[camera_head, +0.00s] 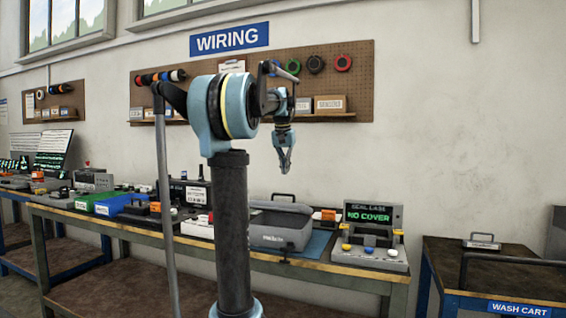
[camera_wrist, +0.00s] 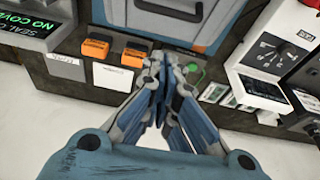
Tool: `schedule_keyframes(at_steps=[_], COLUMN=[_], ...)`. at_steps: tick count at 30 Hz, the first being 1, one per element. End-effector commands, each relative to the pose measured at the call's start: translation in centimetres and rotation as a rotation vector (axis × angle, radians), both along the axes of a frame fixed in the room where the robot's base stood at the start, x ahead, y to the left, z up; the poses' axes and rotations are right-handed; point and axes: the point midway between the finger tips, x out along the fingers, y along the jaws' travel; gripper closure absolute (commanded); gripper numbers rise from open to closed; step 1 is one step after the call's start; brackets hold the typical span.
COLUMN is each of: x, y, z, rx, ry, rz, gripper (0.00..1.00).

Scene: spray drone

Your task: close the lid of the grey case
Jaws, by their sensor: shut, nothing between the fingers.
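The grey case (camera_head: 281,232) stands on the workbench, just right of my arm column in the head view. A darker grey panel with a handle shows at its upper back; I cannot tell exactly how far the lid is open. In the wrist view, part of the grey case (camera_wrist: 185,12) with a handle shows at the top edge, and most of it is out of frame. My gripper (camera_head: 286,168) hangs in the air above and behind the case in the head picture, fingers pointing down. In the wrist view my gripper's fingers (camera_wrist: 158,72) meet, with nothing between them.
A seal-case unit (camera_head: 370,236) reading "NO COVER" stands right of the case. A blue mat (camera_head: 317,246) lies by the case. Orange blocks (camera_wrist: 97,47) sit near the fingers. A wash cart (camera_head: 500,280) stands at right. Blue and green boxes crowd the bench at left.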

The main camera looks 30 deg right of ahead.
Motion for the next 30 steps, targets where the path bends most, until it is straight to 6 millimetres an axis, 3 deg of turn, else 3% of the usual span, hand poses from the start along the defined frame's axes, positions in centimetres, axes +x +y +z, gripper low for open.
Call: schedule_keyframes(at_steps=[6, 12, 18, 30], x=[0.6, -0.4, -0.8, -0.8], y=[-0.7, 0.4, 0.8, 0.9], z=[-3.8, -6.0, -6.9, -7.0], rx=[0.000, 0.000, -0.001, -0.002], ry=[0.000, 0.000, -0.001, -0.002], rz=[0.000, 0.000, 0.000, 0.000], gripper=[1.00, 1.00, 1.00, 1.00])
